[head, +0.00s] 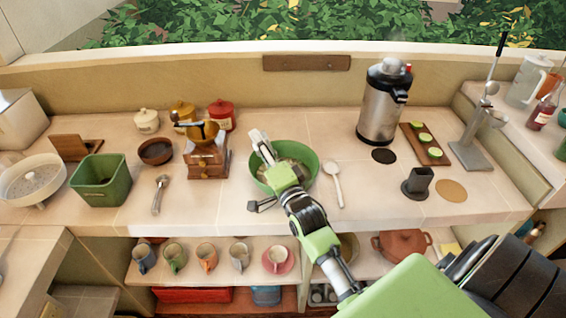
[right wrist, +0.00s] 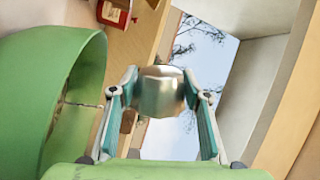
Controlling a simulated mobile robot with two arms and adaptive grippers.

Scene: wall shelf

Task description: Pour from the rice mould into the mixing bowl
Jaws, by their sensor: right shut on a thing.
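The green mixing bowl (head: 307,158) stands on the counter in the middle of the head view, partly covered by my right arm. Its wall fills the left of the right wrist view (right wrist: 25,105). My right gripper (head: 260,142) is over the bowl's left side. In the right wrist view its fingers (right wrist: 160,95) are shut on a shiny, rounded metal thing, the rice mould (right wrist: 161,88), held beside the bowl's rim. The mould is not clear in the head view, and its contents are hidden. My left gripper is not in view.
A wooden grinder (head: 207,160) stands left of the bowl, with a red jar (head: 222,115) behind it. A white spoon (head: 335,183) lies just right of the bowl. A steel airpot (head: 380,105) stands further right. Several cups line the shelf below.

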